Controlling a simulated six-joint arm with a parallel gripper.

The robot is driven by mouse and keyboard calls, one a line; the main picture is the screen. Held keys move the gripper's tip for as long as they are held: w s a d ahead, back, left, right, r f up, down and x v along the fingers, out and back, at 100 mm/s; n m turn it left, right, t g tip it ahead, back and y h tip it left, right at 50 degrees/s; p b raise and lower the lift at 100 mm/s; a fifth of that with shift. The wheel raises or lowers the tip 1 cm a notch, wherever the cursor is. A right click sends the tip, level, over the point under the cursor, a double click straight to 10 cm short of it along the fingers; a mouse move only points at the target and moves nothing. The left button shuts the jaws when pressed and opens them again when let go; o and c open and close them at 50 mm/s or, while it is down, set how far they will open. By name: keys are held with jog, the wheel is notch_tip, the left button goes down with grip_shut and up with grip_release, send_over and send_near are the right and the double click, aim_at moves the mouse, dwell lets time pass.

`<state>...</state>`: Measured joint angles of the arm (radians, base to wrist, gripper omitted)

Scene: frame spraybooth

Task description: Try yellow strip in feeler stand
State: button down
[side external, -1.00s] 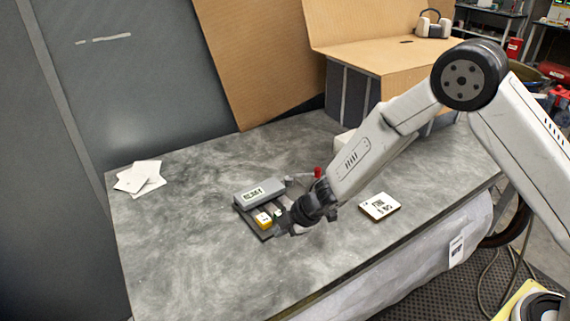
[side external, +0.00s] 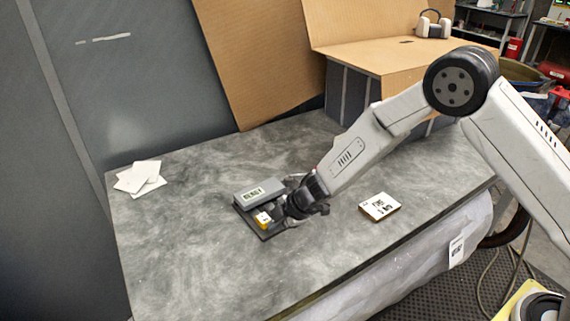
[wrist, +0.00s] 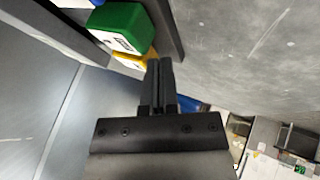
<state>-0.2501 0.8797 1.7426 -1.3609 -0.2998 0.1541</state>
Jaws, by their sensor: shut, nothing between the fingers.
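The feeler stand (side external: 246,214) is a dark tray on the bench with a raised grey labelled block (side external: 262,191) along its back. A yellow piece (side external: 263,219) sits at its front; in the wrist view yellow (wrist: 136,60) shows partly behind a green block (wrist: 120,27). Whether this yellow piece is the strip, I cannot tell. My gripper (side external: 284,209) is low at the stand's right side and hides part of it. In the wrist view my gripper (wrist: 160,68) is shut and empty, its tips just beside the yellow and green pieces.
A white labelled card or block (side external: 379,207) lies right of my gripper. White papers (side external: 140,178) lie at the back left. A cardboard box (side external: 400,65) stands behind. The bench in front and left of the stand is clear. Something blue (wrist: 190,103) shows behind my fingers.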

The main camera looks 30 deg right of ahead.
jog(key=shift+w, duration=0.4)
jog(key=shift+s, duration=0.2)
jog(key=shift+s+d, duration=0.15)
jog(key=shift+s, duration=1.75)
jog(key=v, duration=1)
jog(key=shift+w, duration=0.2)
jog(key=r+m+g+h, duration=0.2)
jog(key=m+h, duration=0.3)
jog(key=m, duration=1.2)
send_over(264, 216)
jog(key=shift+f, duration=0.1)
